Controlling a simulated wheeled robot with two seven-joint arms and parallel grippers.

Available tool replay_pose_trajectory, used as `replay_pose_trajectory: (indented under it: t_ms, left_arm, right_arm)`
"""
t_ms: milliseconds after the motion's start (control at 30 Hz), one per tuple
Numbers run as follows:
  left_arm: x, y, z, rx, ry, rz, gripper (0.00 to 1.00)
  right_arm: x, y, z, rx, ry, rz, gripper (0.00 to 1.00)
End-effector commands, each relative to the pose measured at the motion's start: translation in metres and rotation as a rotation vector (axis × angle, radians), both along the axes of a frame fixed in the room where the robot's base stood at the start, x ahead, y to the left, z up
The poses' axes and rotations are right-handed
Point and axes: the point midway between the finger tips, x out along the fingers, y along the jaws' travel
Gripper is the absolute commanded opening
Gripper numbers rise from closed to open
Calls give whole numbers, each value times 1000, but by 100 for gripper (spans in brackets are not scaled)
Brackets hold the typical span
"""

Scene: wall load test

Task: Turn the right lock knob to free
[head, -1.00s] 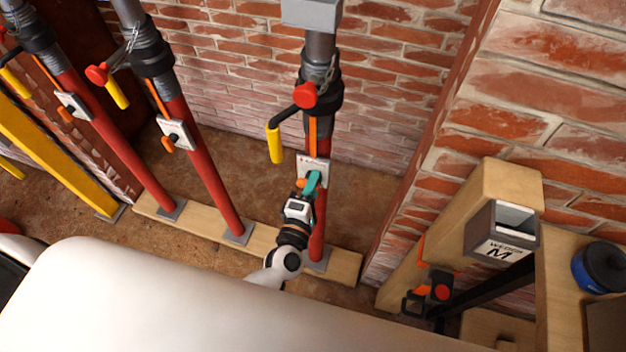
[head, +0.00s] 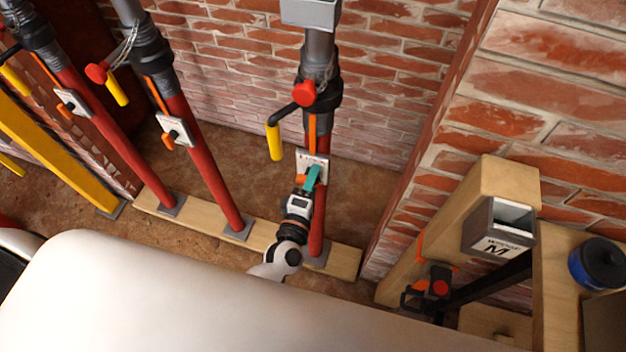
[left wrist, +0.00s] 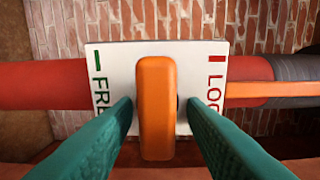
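The right lock knob (left wrist: 157,108) is an orange bar on a white plate (head: 316,160) on the rightmost red prop (head: 318,215). In the left wrist view the plate (left wrist: 120,62) has a green mark with "FRE..." at left and a red mark with "LOC..." at right. The knob stands upright in that view, between the two marks. My left gripper (head: 311,178) is at the plate. Its green fingers (left wrist: 158,105) stand on either side of the knob, with a narrow gap showing on each side. My right gripper is not in view.
A yellow-handled crank (head: 275,140) and red knob (head: 303,93) sit above the plate. Two more red props (head: 205,175) stand left on a wooden sill (head: 260,235). A brick wall is behind. A wooden post with a wedge box (head: 498,232) stands right.

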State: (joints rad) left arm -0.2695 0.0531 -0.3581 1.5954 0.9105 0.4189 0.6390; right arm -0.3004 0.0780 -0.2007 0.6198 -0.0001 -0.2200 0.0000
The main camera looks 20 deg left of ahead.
Motion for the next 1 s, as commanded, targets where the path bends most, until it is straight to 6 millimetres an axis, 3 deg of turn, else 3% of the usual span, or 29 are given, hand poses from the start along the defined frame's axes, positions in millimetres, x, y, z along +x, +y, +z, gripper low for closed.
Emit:
replay_pose_trajectory:
  t_ms: [333,800,1000]
  left_arm:
    - [-11,0,-3,0,6,-3,38]
    - [-101,3,-4,1,5,-2,38]
    - [-118,3,-2,-1,3,-1,38]
  right_arm:
    - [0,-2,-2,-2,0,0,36]
    - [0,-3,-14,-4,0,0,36]
    - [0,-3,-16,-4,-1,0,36]
